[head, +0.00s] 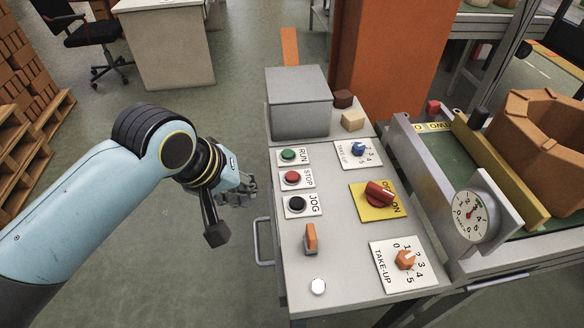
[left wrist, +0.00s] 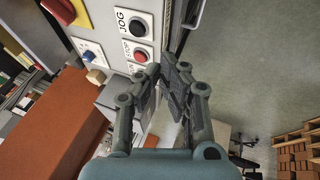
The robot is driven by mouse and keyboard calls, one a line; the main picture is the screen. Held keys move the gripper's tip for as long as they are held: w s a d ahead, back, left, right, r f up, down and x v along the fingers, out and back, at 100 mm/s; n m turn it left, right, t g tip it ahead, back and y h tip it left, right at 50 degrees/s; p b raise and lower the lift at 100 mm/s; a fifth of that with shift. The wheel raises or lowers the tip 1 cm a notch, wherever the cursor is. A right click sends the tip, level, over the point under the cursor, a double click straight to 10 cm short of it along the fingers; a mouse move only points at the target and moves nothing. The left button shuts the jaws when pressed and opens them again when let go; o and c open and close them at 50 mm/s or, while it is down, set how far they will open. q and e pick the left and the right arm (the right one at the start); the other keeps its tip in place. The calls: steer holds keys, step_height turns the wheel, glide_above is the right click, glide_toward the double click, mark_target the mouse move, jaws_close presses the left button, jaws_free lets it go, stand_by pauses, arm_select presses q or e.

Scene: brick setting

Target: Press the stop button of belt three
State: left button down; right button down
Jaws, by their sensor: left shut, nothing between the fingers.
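The red STOP button (head: 292,177) sits in a column on the grey control panel (head: 340,285), between the green RUN button (head: 288,155) and the black JOG button (head: 296,203). In the left wrist view the red button (left wrist: 140,56) shows just beyond the fingers, with the black button (left wrist: 137,27) above it. My left gripper (head: 248,190) is shut and empty, left of the panel edge and apart from the buttons. It also shows in the left wrist view (left wrist: 166,76). My right gripper is not in view.
The panel also carries a blue knob (head: 358,149), a red rotary switch (head: 379,193), an orange lever (head: 310,238) and an orange knob (head: 404,260). A grey box (head: 298,103) stands behind the buttons. A conveyor (head: 450,150) with a gauge (head: 475,216) is at right.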

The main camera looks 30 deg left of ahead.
arm_select(q)
steer(key=w+n+t+h, duration=0.1)
steer(key=w+n+t, duration=0.2)
steer(key=w+n, duration=1.2)
steer(key=shift+w+d+f+n+h, duration=0.2)
steer(key=shift+w+n+h, duration=0.15)
steer(key=shift+w, duration=0.9)
steer(key=shift+f, duration=0.1)
steer(key=b, duration=0.9)
glide_above(294, 177)
step_height(294, 177, down, 8)
steer(key=shift+r, duration=0.15)
steer(key=shift+f, duration=0.5)
